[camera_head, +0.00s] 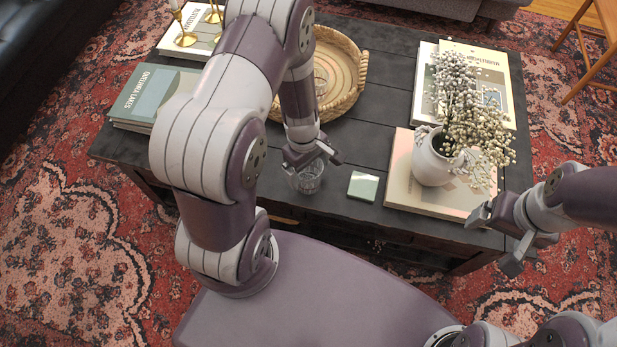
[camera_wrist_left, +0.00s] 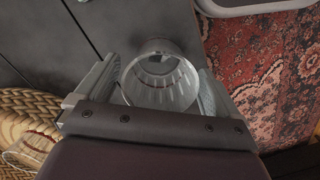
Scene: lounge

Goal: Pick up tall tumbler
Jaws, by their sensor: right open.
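A clear, ribbed glass tumbler (camera_head: 308,180) stands upright near the front edge of the dark coffee table (camera_head: 388,75). My left gripper (camera_head: 313,160) is just above it, pointing down, with its fingers spread. In the left wrist view the tumbler (camera_wrist_left: 160,84) shows between the two fingers, its round rim facing the camera and its inside empty. I see no clear grip on it. My right gripper (camera_head: 505,238) is open and empty, out past the table's front right edge.
A round wicker tray (camera_head: 350,95) behind my left gripper holds another glass (camera_head: 320,84), partly hidden by my arm. A small green-topped box (camera_head: 363,186) lies right of the tumbler. A white vase (camera_head: 433,162) with berry stems stands on a book (camera_head: 403,185). More books (camera_head: 150,95) lie left.

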